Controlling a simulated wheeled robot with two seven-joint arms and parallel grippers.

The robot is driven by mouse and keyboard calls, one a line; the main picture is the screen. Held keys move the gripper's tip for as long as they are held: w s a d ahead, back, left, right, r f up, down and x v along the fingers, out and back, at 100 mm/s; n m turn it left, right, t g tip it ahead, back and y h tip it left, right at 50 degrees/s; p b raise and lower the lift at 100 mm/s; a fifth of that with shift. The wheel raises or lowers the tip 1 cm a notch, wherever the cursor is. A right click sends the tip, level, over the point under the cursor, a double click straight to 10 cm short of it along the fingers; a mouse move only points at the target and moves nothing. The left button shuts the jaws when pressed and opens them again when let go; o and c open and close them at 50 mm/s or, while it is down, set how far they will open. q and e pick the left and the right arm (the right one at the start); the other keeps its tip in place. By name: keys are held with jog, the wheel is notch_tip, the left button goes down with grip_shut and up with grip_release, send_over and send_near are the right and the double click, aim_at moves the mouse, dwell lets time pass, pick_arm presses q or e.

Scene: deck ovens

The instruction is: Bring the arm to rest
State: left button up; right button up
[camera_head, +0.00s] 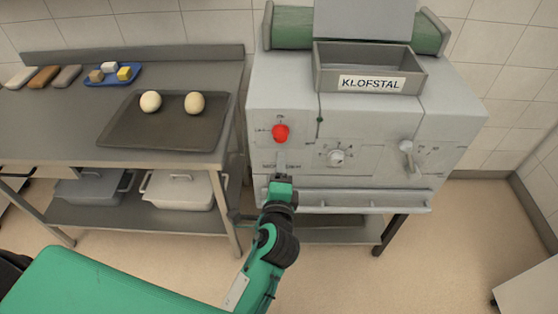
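My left arm comes in from the lower left and reaches up to the front of the grey machine (375,180). My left gripper (281,160) is at the left part of the machine's front panel, just below a round red button (281,132). Its fingers look like one narrow grey shape from here, so I cannot tell whether they are open or shut. I see nothing held in it. Whether it touches the panel is unclear. My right gripper is not in view.
The panel also has a dial (337,157), a lever handle (408,157) and a long front bar (350,199). A steel table (60,130) at left bears a dark tray (130,137) with two dough balls and a blue tray (123,81).

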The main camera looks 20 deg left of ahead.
pick_arm(q)
jog(key=shift+v, duration=0.85)
jog(key=d+f+g+h, duration=0.2)
jog(key=f, duration=0.9)
jog(key=d+f+g+h, duration=0.1)
jog(key=d+f+g, duration=0.1)
jog(key=f, duration=0.8)
jog(key=s+a+f+n+g+h, duration=0.15)
jog(key=s+f, duration=0.25)
jog(key=f, duration=0.5)
jog(key=s+f+n+g, duration=0.2)
jog(key=s+f, duration=0.1)
jog(key=f, duration=0.6)
jog(key=s+a+f+n+g, duration=0.2)
jog(key=s+a+f, duration=0.3)
jog(key=s+f, duration=0.3)
jog(key=s+a+f+n+g, duration=0.3)
jog(key=s+f, duration=0.6)
jog(key=s, duration=0.6)
jog(key=s+a+f+n+g, duration=0.3)
jog(key=s+a+f+n, duration=0.2)
jog(key=s+a+f, duration=0.2)
jog(key=s+f, duration=0.2)
jog(key=s, duration=0.2)
jog(key=shift+s+a+f+n, duration=0.15)
jog(key=shift+s+f+n, duration=0.05)
jog(key=shift+s+n, duration=0.2)
